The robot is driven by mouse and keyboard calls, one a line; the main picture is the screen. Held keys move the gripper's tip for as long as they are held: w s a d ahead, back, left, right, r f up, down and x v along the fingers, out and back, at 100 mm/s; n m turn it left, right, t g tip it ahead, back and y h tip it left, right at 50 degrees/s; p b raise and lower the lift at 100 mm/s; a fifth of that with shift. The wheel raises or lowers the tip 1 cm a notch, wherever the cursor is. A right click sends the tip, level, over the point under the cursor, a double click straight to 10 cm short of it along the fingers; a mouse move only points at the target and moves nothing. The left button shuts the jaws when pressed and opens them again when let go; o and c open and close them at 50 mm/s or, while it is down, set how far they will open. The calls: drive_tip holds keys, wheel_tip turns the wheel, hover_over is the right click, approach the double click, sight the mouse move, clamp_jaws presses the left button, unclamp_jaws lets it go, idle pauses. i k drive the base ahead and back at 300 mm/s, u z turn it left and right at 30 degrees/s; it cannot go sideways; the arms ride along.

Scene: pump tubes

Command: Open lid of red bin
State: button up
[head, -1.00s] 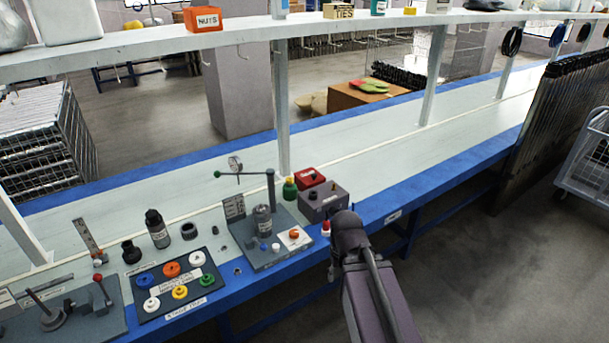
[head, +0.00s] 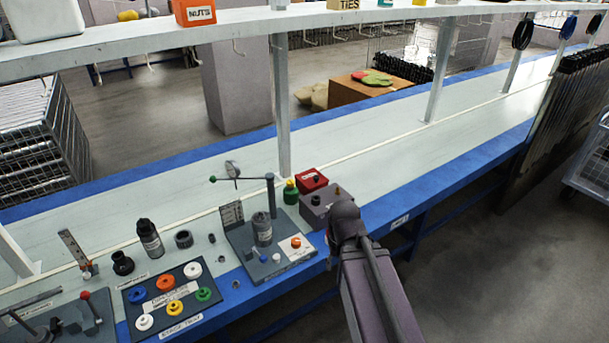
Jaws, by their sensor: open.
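A small red box with a dark round knob on its top, which looks like the red bin (head: 312,179), stands on the white bench behind a grey box. Its lid appears shut. The grey box (head: 322,205) stands just in front of it, with knobs on top. My arm rises from the bottom right of the head view, and its dark upper joint ends just right of and in front of the grey box. My gripper cannot be made out; it is hidden behind my arm.
A green bottle with a yellow cap (head: 290,191) stands close left of the red bin. A grey stand with a gauge arm (head: 272,210) and a ring tray (head: 185,318) lie farther left. A white post (head: 281,110) and shelf rise behind. The bench to the right is clear.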

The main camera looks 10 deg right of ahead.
sight(311, 178)
drive_tip(key=i, duration=0.5)
drive_tip(key=z, duration=0.05)
drive_tip(key=k, duration=1.35)
drive_tip(key=z, duration=0.5)
drive_tip(key=i, duration=1.85)
